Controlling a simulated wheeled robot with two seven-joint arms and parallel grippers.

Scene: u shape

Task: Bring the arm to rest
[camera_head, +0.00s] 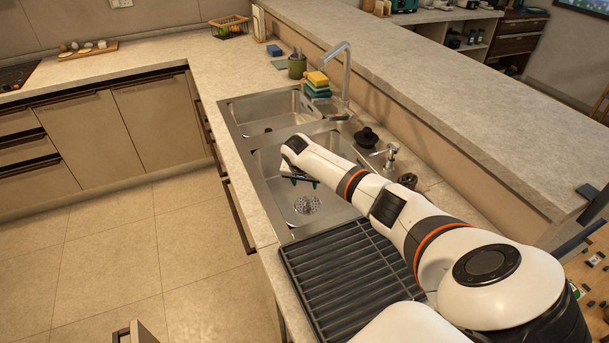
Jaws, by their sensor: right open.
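My right arm comes in from the lower right and reaches over the double sink (243,165). My right gripper (296,180) is above the near basin, mostly hidden behind its own wrist. Only small dark parts of it show, and its jaws are open. I see nothing held in the part that shows. A round drain (307,204) lies below it in the basin. My left gripper is not in view.
A tall faucet (346,72), stacked sponges (317,83), a black lidded thing (367,137) and a soap dispenser (391,155) stand behind the sink. A dark drying rack (330,285) lies beneath my forearm. The raised counter (440,80) runs along the right.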

